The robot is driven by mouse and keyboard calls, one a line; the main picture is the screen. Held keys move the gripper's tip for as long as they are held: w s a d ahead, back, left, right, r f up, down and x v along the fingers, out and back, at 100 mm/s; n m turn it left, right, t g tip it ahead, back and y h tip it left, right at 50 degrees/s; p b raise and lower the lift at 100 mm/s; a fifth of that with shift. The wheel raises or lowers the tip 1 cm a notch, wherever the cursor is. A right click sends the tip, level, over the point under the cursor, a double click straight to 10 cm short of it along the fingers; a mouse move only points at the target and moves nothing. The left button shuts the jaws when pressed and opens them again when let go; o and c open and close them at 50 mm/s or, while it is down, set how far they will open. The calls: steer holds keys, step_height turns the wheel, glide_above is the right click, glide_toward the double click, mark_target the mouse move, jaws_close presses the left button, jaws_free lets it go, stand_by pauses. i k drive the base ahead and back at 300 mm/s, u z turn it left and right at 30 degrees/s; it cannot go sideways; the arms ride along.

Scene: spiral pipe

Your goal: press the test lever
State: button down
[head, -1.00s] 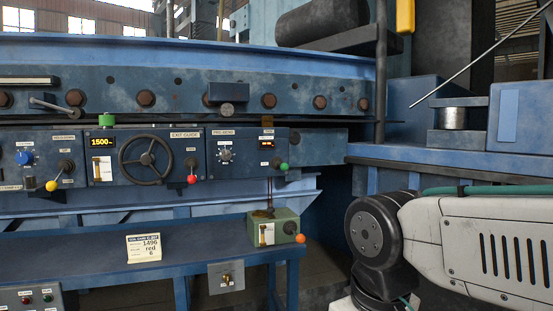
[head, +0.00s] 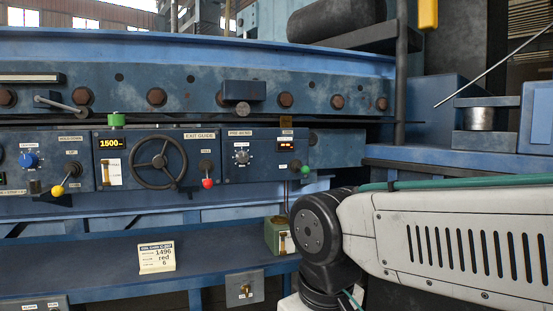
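No label reading "test lever" is legible to me, so I cannot tell which lever it is. On the blue machine front are a yellow-knobbed lever (head: 58,190), a red-knobbed lever (head: 207,182) and a green-knobbed lever (head: 304,170). A small green box (head: 275,236) sits at the right end of the lower shelf, its right side hidden behind my arm. The orange knob seen on that box earlier is hidden now. My arm fills the lower right; my gripper is out of view.
A black handwheel (head: 157,162) sits mid-panel beside a lit display (head: 111,143). A card reading 1496, red, 6 (head: 156,257) stands on the blue shelf (head: 90,270). A switch plate (head: 244,288) hangs below the shelf edge. The shelf's middle is mostly clear.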

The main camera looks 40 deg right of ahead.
mark_target(305, 171)
steer(key=z, duration=0.35)
steer(key=i, duration=0.95)
steer(key=z, duration=0.7)
